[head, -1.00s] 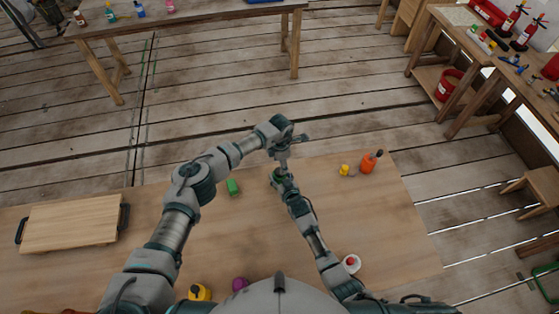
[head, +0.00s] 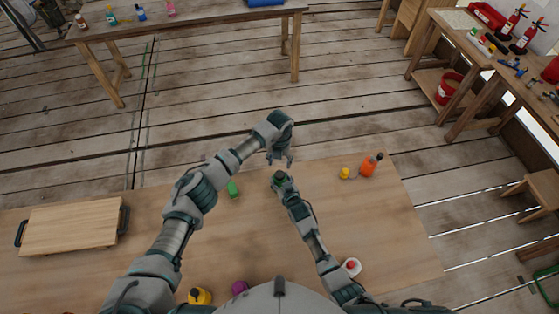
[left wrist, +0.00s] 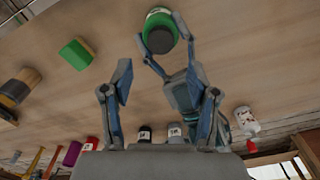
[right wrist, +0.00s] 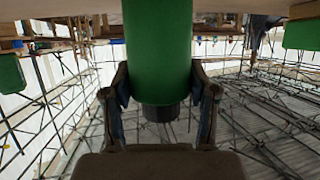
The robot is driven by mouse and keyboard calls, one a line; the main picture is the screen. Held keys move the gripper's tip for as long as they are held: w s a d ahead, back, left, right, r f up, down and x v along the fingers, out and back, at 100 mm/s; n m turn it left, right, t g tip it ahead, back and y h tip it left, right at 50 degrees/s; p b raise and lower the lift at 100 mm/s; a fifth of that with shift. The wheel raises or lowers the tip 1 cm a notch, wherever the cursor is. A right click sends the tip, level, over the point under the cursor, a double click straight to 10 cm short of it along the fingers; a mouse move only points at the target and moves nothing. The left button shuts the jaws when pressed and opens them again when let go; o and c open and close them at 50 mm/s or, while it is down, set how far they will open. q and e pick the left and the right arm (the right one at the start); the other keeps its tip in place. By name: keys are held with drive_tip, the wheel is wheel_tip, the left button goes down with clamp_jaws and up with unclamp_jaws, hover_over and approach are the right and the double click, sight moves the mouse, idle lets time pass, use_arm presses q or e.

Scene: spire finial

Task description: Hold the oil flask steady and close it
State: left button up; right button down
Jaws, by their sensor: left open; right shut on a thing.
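The green flask (right wrist: 160,50) is held upright in my right gripper (right wrist: 160,105), whose fingers are on both sides of it. In the left wrist view the flask (left wrist: 158,22) sits between the right gripper's fingers, with a dark round end facing the camera. I cannot tell whether that dark end is a cap or the bare neck. In the head view my right gripper (head: 279,179) is low over the table. My left gripper (head: 280,159) is above and slightly beyond the flask, with its fingers spread, empty and apart from it.
A green block (head: 233,188) lies left of the grippers. An orange bottle (head: 371,165) and a small yellow item (head: 345,173) stand to the right. A wooden tray (head: 70,228) is at left. A white item with red top (head: 351,266) is beside my right forearm.

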sight(279, 174)
use_arm(q)
drive_tip(key=shift+f, duration=4)
use_arm(e)
drive_tip(key=shift+f, duration=0.1)
use_arm(q)
clamp_jaws()
drive_tip(key=shift+m, duration=0.6)
drive_tip(key=shift+o, duration=0.8)
unclamp_jaws()
wheel_tip(279, 174, up, 12)
drive_tip(key=shift+w, duration=0.1)
